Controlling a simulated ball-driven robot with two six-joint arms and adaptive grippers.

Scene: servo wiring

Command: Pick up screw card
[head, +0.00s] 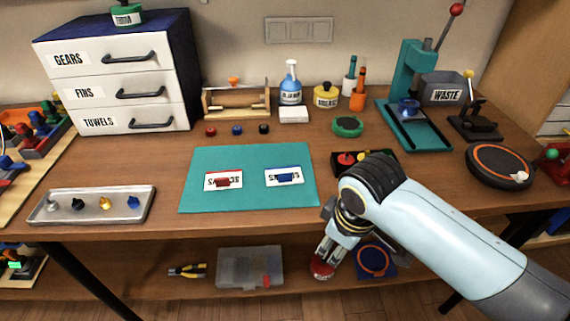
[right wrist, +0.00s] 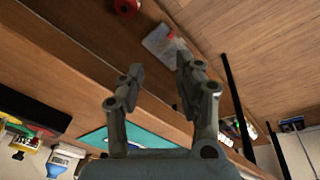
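Two small white cards with upside-down dark lettering lie on the teal mat (head: 200,160). The lettering is too small to tell surely which is the screw card. My right gripper (head: 333,243) hangs in front of the table's front edge, right of and nearer than the mat, apart from both cards. In the right wrist view my gripper (right wrist: 158,84) has its fingers spread with nothing between them. My left gripper is out of view.
A metal tray (head: 92,218) with several small pieces stands at front left. A dark bin (head: 335,168) sits right of the mat. Bottles, a teal press (head: 430,135) and a drawer cabinet (head: 188,60) stand behind. A clear box (head: 240,268) lies on the lower shelf.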

